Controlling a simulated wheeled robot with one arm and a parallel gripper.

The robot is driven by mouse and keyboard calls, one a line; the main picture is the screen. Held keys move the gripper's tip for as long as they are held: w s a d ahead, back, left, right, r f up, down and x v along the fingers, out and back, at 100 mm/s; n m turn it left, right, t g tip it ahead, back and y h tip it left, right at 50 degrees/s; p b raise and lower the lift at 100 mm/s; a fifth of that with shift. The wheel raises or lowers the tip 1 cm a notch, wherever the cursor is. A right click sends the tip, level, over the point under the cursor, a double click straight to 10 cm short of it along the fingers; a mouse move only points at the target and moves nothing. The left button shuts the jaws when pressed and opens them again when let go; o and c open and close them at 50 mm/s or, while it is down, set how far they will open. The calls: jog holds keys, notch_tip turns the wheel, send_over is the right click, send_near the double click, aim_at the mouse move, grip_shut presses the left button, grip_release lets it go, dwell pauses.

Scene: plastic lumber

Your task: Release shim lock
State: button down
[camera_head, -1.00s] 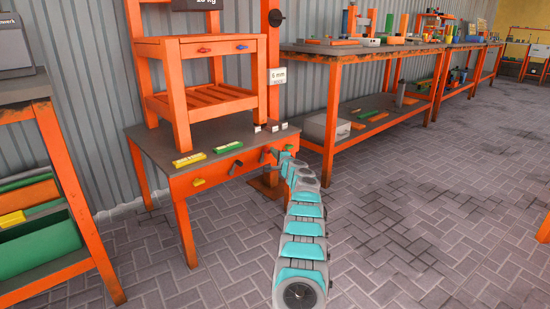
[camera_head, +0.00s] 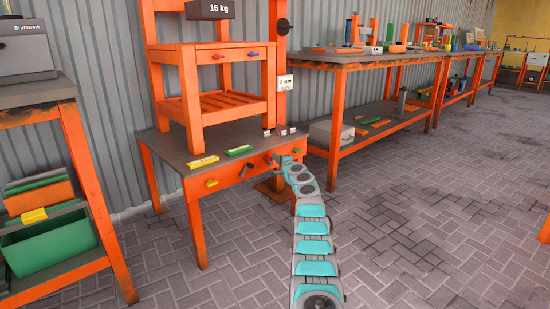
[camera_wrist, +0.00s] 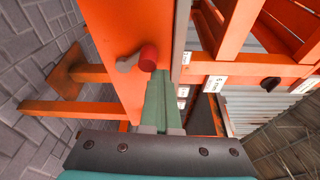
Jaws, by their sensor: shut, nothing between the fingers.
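A small orange table (camera_head: 150,140) carries a slatted orange stand (camera_head: 225,108). In the wrist view a red knob (camera_wrist: 148,57) on a short grey lever (camera_wrist: 127,64) sticks out from the orange board. My gripper (camera_wrist: 160,75) is shut and empty, its green fingers together, with their tips close to the red knob. I cannot tell whether they touch it. Which part is the shim lock is not marked.
A yellow bar (camera_head: 203,161), a green bar (camera_head: 239,150) and small white labels lie on the tabletop. A long workbench (camera_head: 355,62) stands at right, a shelf (camera_head: 40,95) at left. The paved floor is clear in front.

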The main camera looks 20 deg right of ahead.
jog(key=shift+a+f, duration=0.2)
jog(key=shift+a, duration=0.25)
dwell(0.3)
jog(key=d+r, duration=0.2)
jog(key=r, duration=0.1)
jog(key=shift+w+d, duration=0.35)
jog(key=s+d+f+b, duration=0.1)
jog(key=s+f+b, duration=0.1)
jog(key=s, duration=0.7)
jog(key=shift+s+d+b, duration=0.35)
jog(key=shift+f, duration=0.1)
dwell(0.6)
